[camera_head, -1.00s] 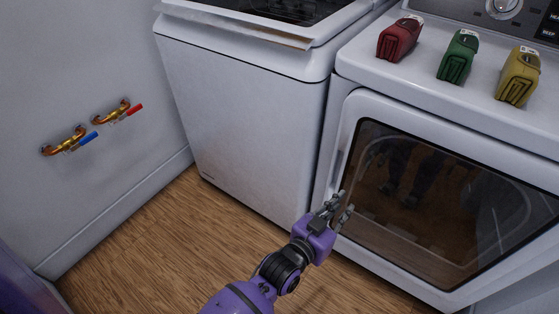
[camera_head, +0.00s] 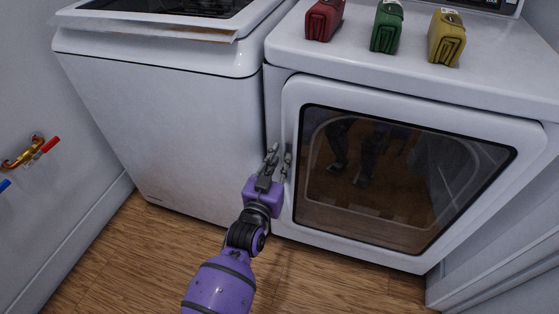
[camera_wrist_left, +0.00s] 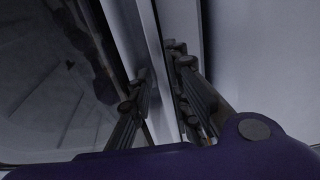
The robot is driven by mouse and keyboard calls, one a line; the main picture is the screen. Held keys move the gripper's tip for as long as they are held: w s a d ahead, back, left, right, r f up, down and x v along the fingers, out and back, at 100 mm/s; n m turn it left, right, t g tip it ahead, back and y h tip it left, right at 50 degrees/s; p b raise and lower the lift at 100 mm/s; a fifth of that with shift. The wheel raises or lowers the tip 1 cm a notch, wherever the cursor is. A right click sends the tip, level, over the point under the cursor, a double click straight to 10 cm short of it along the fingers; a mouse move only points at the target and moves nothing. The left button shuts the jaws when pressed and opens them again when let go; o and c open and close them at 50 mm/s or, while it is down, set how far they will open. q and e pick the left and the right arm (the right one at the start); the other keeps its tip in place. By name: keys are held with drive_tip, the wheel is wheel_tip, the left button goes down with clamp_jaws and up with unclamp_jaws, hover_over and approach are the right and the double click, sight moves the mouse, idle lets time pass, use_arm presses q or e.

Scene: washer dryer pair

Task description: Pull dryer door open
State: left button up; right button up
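The dryer door (camera_head: 292,190) is a white panel with a dark, reflective window (camera_head: 400,180). It looks closed in the head view. My left gripper (camera_head: 280,160) is at the left edge of this door, with its two fingers apart. In the left wrist view the left gripper (camera_wrist_left: 162,85) has one finger on each side of a pale upright strip (camera_wrist_left: 150,50), which looks like the door's edge or handle. Whether the fingers touch it, I cannot tell. The window side is on the left there. My right gripper is not in view.
A white washer (camera_head: 170,120) stands close to the left of the dryer (camera_head: 480,90). Red (camera_head: 323,20), green (camera_head: 387,27) and yellow (camera_head: 447,38) packs sit on the dryer top. Wood floor (camera_head: 330,285) lies in front. A wall with a pipe valve (camera_head: 25,155) is at left.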

use_arm(q)
drive_tip(key=shift+w, duration=0.1)
clamp_jaws()
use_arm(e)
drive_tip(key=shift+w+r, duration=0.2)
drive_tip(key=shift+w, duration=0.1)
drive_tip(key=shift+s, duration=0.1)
